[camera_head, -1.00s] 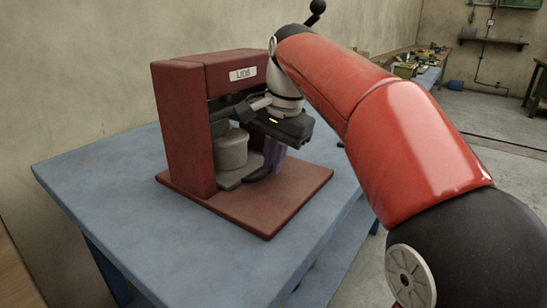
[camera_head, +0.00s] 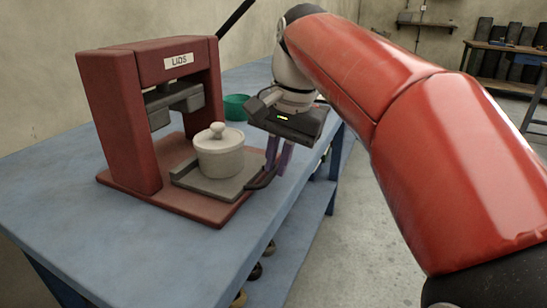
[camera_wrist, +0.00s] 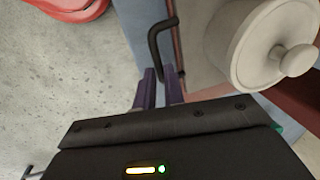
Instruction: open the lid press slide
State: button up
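The lid press (camera_head: 124,120) is a dark red frame with a "LIDS" sign, standing on a red base plate. Its grey slide (camera_head: 212,188) sticks out of the frame towards the right, with a pale lidded pot (camera_head: 220,158) on it. A black bent handle (camera_head: 264,181) is on the slide's outer side; it also shows in the wrist view (camera_wrist: 154,45). My gripper (camera_head: 278,165) is at this handle, its purple fingers pointing down. In the wrist view the fingertips (camera_wrist: 160,74) are close together with the handle bar between them.
The press stands on a blue table (camera_head: 100,245); its right edge is just beyond the handle. A green bowl (camera_head: 236,107) stands behind the slide. Open grey floor (camera_head: 345,230) lies right of the table. A workbench (camera_head: 510,55) is far back.

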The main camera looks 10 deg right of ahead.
jog(key=o, duration=0.4)
jog(key=r, duration=0.2)
jog(key=r+p, duration=0.1)
jog(key=r, duration=0.2)
jog(key=s+d+r+p, duration=0.1)
jog(key=r, duration=0.1)
jog(key=shift+d+r, duration=0.1)
jog(key=shift+r, duration=0.2)
